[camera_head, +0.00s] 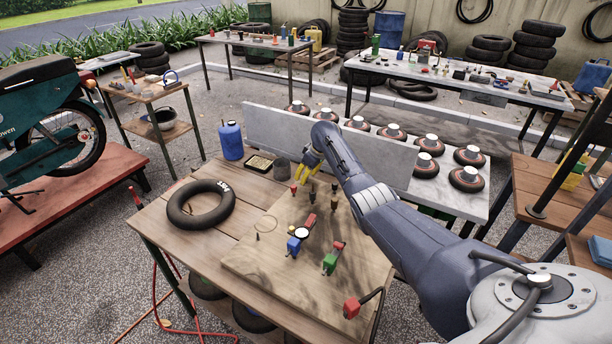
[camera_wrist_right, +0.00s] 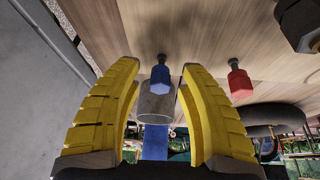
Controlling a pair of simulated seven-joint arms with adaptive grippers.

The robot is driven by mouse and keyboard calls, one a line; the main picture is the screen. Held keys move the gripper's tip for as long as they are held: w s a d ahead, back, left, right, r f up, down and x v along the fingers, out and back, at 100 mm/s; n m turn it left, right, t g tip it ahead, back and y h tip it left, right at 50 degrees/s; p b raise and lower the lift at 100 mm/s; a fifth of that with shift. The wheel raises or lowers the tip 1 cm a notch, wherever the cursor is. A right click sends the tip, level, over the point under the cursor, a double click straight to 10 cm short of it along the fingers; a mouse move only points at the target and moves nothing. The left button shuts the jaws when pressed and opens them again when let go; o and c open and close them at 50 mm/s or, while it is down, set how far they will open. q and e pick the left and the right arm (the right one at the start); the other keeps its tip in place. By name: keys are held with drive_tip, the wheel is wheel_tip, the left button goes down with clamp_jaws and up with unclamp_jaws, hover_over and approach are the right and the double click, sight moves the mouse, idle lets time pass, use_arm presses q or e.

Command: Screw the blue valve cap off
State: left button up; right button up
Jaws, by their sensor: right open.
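In the right wrist view the blue valve cap (camera_wrist_right: 160,79) sits on a short dark stem on the wooden board. It appears in the gap between the yellow fingers of my right gripper (camera_wrist_right: 161,85). The fingers are apart, with space visible on both sides of the cap. In the head view my right gripper (camera_head: 303,166) is low over the far part of the board (camera_head: 262,262), and I cannot make out the blue cap there. A red cap (camera_wrist_right: 240,80) stands to the right of the blue one; it also shows in the head view (camera_head: 293,187). My left gripper is not in view.
More small fittings (camera_head: 311,188) stand near the red cap. A gauge with blue and red parts (camera_head: 299,236) and a green-red fitting (camera_head: 332,260) lie nearer.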

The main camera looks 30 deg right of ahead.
clamp_jaws()
drive_tip(key=c, duration=0.7)
unclamp_jaws()
drive_tip(key=shift+c, duration=0.2)
drive_tip(key=shift+r, duration=0.1)
clamp_jaws()
drive_tip(key=shift+w, duration=0.1)
drive_tip(key=shift+n, duration=0.4)
drive_tip(key=shift+n+y, duration=0.6)
drive_tip(key=shift+n, duration=0.6)
